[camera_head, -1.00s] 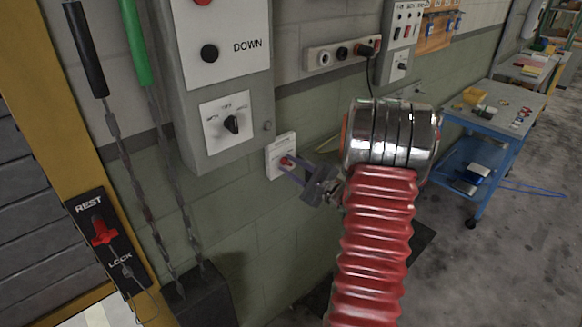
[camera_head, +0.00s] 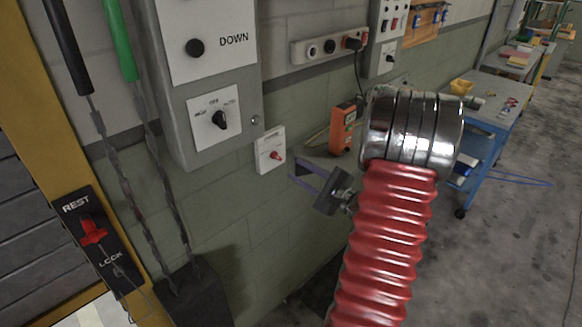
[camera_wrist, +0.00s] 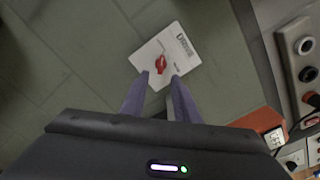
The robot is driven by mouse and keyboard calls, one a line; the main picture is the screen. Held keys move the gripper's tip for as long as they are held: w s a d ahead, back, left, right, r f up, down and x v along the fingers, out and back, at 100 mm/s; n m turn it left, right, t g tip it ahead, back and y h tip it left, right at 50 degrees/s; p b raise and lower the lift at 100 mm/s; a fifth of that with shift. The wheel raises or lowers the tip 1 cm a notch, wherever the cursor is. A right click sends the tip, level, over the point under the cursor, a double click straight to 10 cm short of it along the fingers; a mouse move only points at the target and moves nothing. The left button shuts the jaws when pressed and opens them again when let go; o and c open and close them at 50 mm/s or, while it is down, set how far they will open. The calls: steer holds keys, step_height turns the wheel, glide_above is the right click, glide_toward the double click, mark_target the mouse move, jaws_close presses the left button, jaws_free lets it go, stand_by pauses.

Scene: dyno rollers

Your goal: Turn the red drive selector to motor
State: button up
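The red drive selector (camera_head: 277,156) is a small red knob on a white plate (camera_head: 266,142) on the green block wall, below and right of the grey control box. In the wrist view the red knob (camera_wrist: 160,64) sits on its tilted white plate (camera_wrist: 178,49), whose heading seems to read "DRIVE"; the smaller labels are too blurred to read. My gripper (camera_head: 298,174) is just below and right of the plate in the head view, apart from the knob. In the wrist view its two fingers (camera_wrist: 159,77) are open and empty, with the knob just beyond the gap between their tips.
The grey box (camera_head: 222,115) with a black selector stands left of the plate. An orange device (camera_head: 343,128) and a socket strip (camera_head: 328,48) are on the right. A REST/LOCK lever (camera_head: 93,231) and hanging chains are at the left. A blue cart (camera_head: 490,135) stands farther right.

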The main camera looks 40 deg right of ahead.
steer(key=shift+s, duration=2.55)
steer(key=shift+f, duration=0.1)
steer(key=s+a+f+n+g+y, duration=0.2)
steer(key=s+a+n+g, duration=0.15)
steer(key=a, duration=0.45)
steer(key=s+a+f+n+g+y, duration=0.2)
steer(key=a+n+g, duration=0.25)
steer(key=a, duration=0.25)
steer(key=s+a+f+n+g+y, duration=0.25)
steer(key=a+g, duration=0.25)
steer(key=a, duration=0.3)
steer(key=s+a+r+n+h, duration=0.3)
steer(key=a+r+n+h, duration=0.4)
steer(key=a+r+n, duration=0.7)
steer(key=shift+s+a+r+n+t, duration=0.2)
steer(key=shift+a+r+n+t, duration=0.15)
steer(key=shift+n, duration=0.7)
